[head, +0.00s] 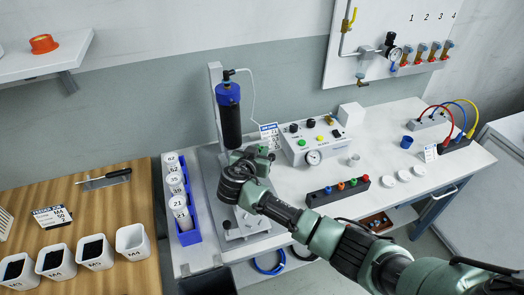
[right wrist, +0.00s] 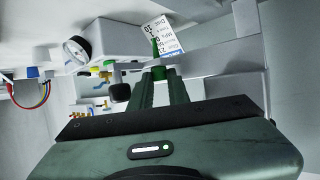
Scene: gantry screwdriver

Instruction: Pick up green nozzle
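My right gripper (head: 264,156) reaches in from the lower right and is over the white bench, in front of the blue-capped dispensing syringe stand. In the right wrist view its two fingers (right wrist: 162,84) are close together, shut on the green nozzle (right wrist: 158,72). The nozzle's thin green tip (right wrist: 155,46) points up in that picture, in front of a white label card. In the head view the nozzle is too small or hidden to make out. The dark nozzle rack (head: 323,198) on the bench holds several other coloured nozzles. My left gripper is not in view.
The syringe (head: 229,115) stands close to my right gripper. The white controller box with gauge (head: 308,145) is just right of it. A blue rack of white bottles (head: 188,237) is at left. White caps (head: 403,176) lie at right. The bench between has free room.

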